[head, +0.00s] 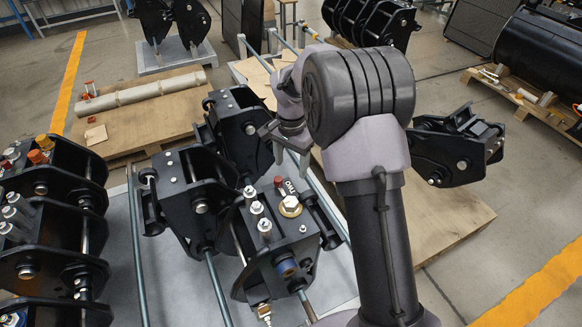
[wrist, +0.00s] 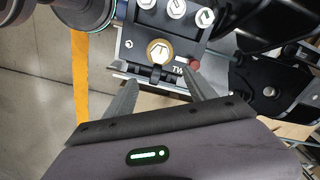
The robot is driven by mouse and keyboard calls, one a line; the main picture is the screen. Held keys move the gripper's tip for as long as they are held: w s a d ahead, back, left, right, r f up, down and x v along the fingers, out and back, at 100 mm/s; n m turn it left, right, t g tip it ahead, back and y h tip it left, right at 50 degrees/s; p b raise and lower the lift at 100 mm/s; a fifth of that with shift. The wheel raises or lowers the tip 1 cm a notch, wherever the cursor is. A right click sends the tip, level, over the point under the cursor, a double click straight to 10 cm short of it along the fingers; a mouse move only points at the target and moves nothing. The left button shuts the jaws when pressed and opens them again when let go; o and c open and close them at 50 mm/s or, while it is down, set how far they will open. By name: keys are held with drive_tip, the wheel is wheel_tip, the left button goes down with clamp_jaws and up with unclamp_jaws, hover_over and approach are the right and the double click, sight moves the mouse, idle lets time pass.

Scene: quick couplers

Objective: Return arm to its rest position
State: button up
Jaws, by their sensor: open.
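My gripper (head: 291,160) hangs over the black quick couplers in the head view, with its fingers pointing down. In the wrist view my gripper (wrist: 158,95) is open, its two grey fingers spread with nothing between them. Just past the fingertips is a coupler (wrist: 160,72) with a brass-coloured hex nut (wrist: 159,52), a red cap (wrist: 194,64) and white lettering. The same coupler (head: 287,235) stands below and in front of my gripper in the head view. I cannot tell the exact gap between fingers and coupler.
More black couplers (head: 50,220) stand at the left. A wooden pallet (head: 145,120) carries a pale cylinder (head: 139,95). Another coupler (head: 455,147) is right of my arm on a wooden board (head: 455,215). Open concrete floor (head: 535,190) lies at the right.

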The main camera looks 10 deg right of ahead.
drive_tip(key=s+a+r+n+t+y, duration=0.1)
drive_tip(key=s+a+r+n+t, duration=0.15)
drive_tip(key=s+r, duration=1.2)
drive_tip(key=s+r+n+t, duration=0.1)
drive_tip(key=s+r, duration=0.1)
drive_tip(key=s, duration=0.6)
drive_tip(key=s+a+r+n+t+y, duration=0.1)
drive_tip(key=s+n+t, duration=0.1)
drive_tip(key=s, duration=0.5)
drive_tip(key=shift+s+a+r+b, duration=0.3)
drive_tip(key=shift+s+r, duration=0.05)
drive_tip(key=shift+s, duration=0.05)
